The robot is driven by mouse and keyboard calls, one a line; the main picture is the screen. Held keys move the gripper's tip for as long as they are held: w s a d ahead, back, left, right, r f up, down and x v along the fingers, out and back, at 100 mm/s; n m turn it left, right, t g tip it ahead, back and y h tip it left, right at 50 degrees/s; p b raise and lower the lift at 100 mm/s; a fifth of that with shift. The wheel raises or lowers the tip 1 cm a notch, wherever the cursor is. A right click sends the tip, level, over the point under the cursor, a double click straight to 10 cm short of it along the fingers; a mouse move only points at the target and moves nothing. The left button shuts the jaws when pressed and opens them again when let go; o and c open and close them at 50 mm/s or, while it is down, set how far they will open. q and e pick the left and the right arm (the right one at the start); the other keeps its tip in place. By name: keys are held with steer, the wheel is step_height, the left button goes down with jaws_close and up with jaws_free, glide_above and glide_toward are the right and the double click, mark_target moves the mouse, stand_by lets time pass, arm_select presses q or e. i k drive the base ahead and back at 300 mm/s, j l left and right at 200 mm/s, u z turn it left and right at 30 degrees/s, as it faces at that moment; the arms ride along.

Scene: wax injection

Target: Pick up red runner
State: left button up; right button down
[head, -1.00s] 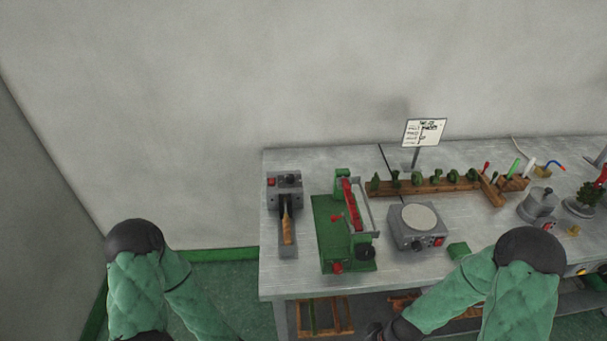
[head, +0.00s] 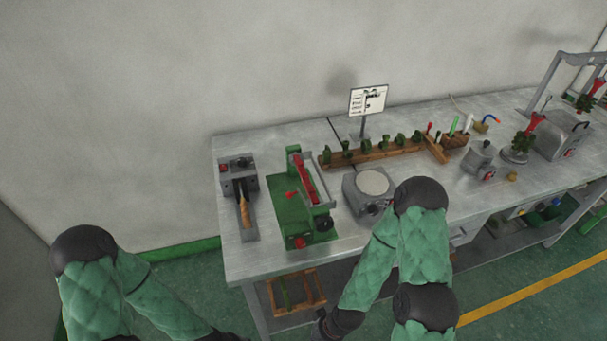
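Several red parts are in the head view, and I cannot tell for sure which is the red runner. A red cone-like piece (head: 536,121) stands with a dark green tree on a round base (head: 517,155) at the right part of the bench. Another red piece (head: 598,86) is above a green cluster at the far right edge. A long red bar (head: 305,180) lies in the green machine (head: 290,215). My arms reach down in front of the bench, away from these parts.
The grey bench (head: 240,265) runs along the wall. It holds a grey heater with a wooden-handled tool (head: 244,211), a round-plate device (head: 373,183), a wooden rack (head: 375,153), a sign (head: 368,100) and a grey pot (head: 480,158). A wooden crate (head: 297,293) is on the lower shelf.

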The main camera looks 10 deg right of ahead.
mark_target(310, 191)
steer(key=l+u, duration=0.25)
steer(key=u, duration=0.15)
steer(key=k+l+u, duration=0.15)
steer(key=u, duration=0.25)
steer(key=k+l+u, duration=0.15)
steer(key=u, duration=0.25)
